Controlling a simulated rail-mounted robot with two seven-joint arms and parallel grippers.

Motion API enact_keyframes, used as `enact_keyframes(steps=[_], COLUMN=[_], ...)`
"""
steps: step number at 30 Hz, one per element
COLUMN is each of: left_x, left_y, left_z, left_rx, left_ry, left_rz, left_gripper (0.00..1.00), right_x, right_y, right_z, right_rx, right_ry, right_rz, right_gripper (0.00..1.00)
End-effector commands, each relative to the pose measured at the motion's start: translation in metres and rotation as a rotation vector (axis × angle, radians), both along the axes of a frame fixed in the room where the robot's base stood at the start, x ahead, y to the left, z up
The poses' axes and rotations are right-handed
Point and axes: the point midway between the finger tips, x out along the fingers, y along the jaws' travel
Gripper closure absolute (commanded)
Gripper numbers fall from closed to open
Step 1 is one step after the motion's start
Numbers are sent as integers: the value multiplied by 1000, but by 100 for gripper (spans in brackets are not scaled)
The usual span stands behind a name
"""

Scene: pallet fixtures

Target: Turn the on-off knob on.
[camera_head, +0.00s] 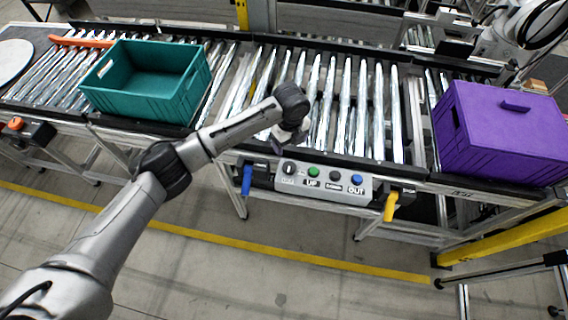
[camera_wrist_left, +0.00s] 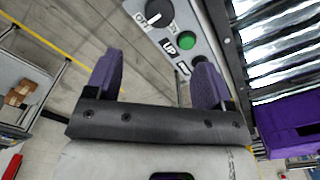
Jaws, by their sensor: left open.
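The on-off knob (camera_head: 289,168) is a dark round knob at the left end of the grey control panel (camera_head: 322,184) on the conveyor's front. It also shows at the top of the left wrist view (camera_wrist_left: 155,12), partly cut off, with OFF and ON lettering beside it. My right gripper is not in view.
The panel also has a green button (camera_head: 313,172), a black one and a blue button (camera_head: 357,180). A blue handle (camera_head: 246,180) and a yellow handle (camera_head: 391,206) flank it. A teal crate (camera_head: 135,100) and a purple crate (camera_head: 500,145) sit on the conveyor.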

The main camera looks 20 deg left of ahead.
Motion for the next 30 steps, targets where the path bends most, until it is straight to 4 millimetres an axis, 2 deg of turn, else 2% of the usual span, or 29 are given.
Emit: enact_keyframes(steps=[5,8,21,30], left_x=[0,0,0,0], left_y=[0,1,0,0], left_z=[-3,-12,-90,-127], left_rx=[1,1,1,1], left_ry=[0,0,0,-1], left_rz=[-90,-101,-100,-100], left_gripper=[25,25,25,25], right_x=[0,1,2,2], right_y=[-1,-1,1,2], right_z=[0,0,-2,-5], right_rx=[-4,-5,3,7], right_ry=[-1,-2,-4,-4], right_rz=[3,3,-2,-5], right_gripper=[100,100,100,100])
